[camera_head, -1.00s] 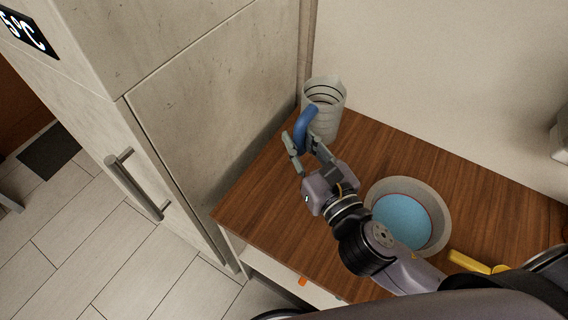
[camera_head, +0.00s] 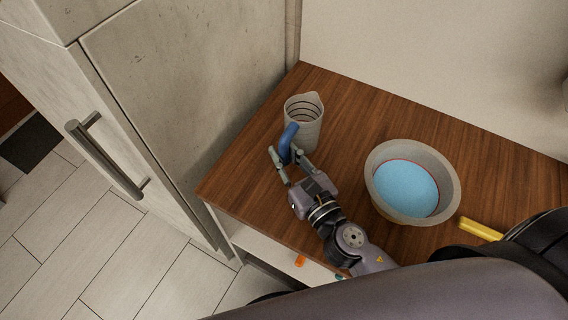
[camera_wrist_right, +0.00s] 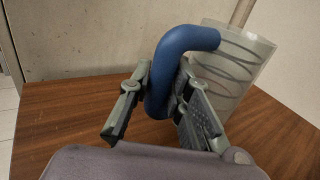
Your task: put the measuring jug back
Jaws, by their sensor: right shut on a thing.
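The measuring jug (camera_head: 306,117) is a grey translucent cup with dark ring markings and a blue handle (camera_head: 288,143). It is upright at the far left part of the wooden counter (camera_head: 350,110). My right gripper (camera_head: 291,163) is shut on the blue handle. In the right wrist view, the handle (camera_wrist_right: 160,85) sits between the two fingers (camera_wrist_right: 160,105), with the jug body (camera_wrist_right: 232,65) behind and to the right. I cannot tell for sure whether the jug's base touches the counter. My left gripper is not in view.
A grey bowl with a blue inside (camera_head: 408,188) stands on the counter to the right. A yellow handle-like thing (camera_head: 480,229) lies at the right. A tall grey cabinet (camera_head: 190,80) bounds the counter on the left. A wall runs behind. Bare counter lies behind the jug.

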